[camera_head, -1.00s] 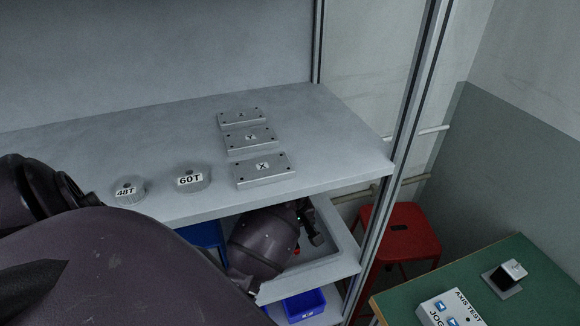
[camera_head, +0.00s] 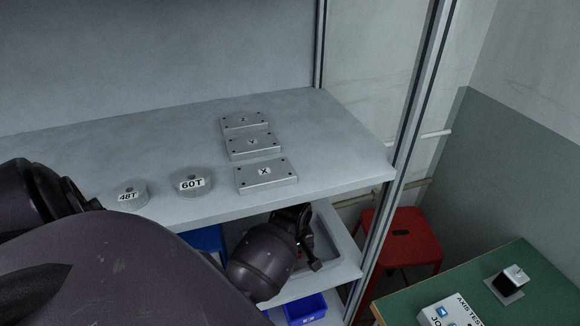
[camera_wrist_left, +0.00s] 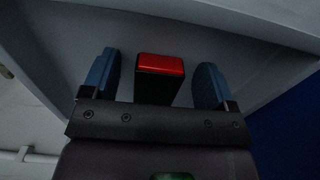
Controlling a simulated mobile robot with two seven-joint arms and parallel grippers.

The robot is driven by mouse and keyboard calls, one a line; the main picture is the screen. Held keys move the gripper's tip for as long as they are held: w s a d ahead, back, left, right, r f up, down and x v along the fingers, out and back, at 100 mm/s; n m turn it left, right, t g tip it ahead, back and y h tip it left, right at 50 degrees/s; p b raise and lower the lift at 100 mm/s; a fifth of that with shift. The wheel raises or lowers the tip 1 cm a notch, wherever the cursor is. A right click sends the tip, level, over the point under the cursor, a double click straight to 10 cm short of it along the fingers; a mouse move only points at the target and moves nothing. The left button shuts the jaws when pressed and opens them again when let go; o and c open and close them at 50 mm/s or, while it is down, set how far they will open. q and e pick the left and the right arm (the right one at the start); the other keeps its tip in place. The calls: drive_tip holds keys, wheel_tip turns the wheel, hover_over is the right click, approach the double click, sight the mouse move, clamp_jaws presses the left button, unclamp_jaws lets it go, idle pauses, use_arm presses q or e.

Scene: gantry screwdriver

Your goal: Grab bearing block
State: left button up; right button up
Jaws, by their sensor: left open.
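In the left wrist view a black block with a red top (camera_wrist_left: 160,66) lies between the two blue fingers of my left gripper (camera_wrist_left: 157,82). The fingers are open, with a gap on each side of the block. I cannot tell for sure that this is the bearing block. In the head view my left gripper (camera_head: 305,252) is low in a pale tray (camera_head: 347,264) under the shelf edge. My own dark arm hides part of the tray. My right gripper does not show.
On the grey shelf (camera_head: 340,145) lie plates marked X (camera_head: 265,182) and Y (camera_head: 253,150), another plate behind, and gears marked 60T (camera_head: 190,190) and 48T (camera_head: 130,196). The shelf edge overhangs the tray. A blue bin (camera_head: 305,308), red stool (camera_head: 403,242) and green table (camera_head: 535,285) stand nearby.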

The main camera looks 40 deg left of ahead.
use_arm(q)
drive_tip(key=c, duration=1.1)
drive_tip(key=shift+r, duration=0.1)
